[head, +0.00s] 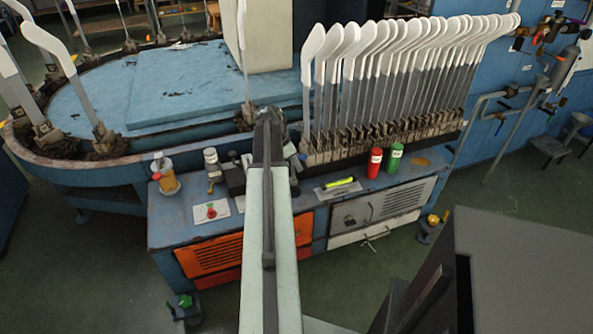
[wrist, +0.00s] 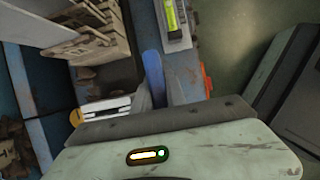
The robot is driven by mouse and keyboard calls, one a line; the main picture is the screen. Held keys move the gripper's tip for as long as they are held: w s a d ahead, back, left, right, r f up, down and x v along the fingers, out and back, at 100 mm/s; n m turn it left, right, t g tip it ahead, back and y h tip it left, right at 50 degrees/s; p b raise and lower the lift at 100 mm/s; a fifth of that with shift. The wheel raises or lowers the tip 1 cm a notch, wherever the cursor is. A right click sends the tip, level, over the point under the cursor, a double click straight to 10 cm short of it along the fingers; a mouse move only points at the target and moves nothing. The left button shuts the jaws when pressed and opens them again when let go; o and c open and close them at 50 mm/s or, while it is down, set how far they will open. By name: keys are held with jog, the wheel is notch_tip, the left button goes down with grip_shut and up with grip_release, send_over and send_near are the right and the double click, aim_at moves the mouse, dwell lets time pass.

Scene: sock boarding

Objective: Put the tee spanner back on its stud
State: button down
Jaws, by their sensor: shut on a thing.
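My gripper shows in the wrist view (wrist: 168,72), with a blue piece on the left and a grey piece on the right close together. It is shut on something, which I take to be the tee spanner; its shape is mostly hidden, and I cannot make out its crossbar. In the head view my own arm covers most of the gripper, which is low over the back of the blue bench (head: 262,213). I cannot pick out the stud. A small metal tee-shaped handle (head: 373,243) shows at the white drawer on the bench front.
Several white-topped sock boards (head: 400,70) stand in a rack right of my arm. Red (head: 374,162) and green (head: 394,158) cans stand beyond.

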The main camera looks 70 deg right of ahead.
aim_at(296, 178)
jog(key=shift+f+b, duration=1.4)
jog(key=shift+f, duration=0.55)
jog(key=c, duration=1.4)
grip_release()
jog(key=shift+o, duration=0.2)
jog(key=shift+r, duration=0.15)
jog(key=shift+r+p, duration=0.3)
jog(key=shift+p, duration=0.15)
jog(key=p+v, duration=0.5)
jog(key=v, duration=0.1)
jog(key=p+v, duration=0.6)
jog(key=shift+s+d, duration=0.1)
jog(key=shift+s, duration=0.15)
jog(key=shift+w+r+p, duration=0.2)
jog(key=shift+r+p, duration=0.1)
jog(key=shift+p, duration=0.05)
jog(key=shift+f, duration=0.1)
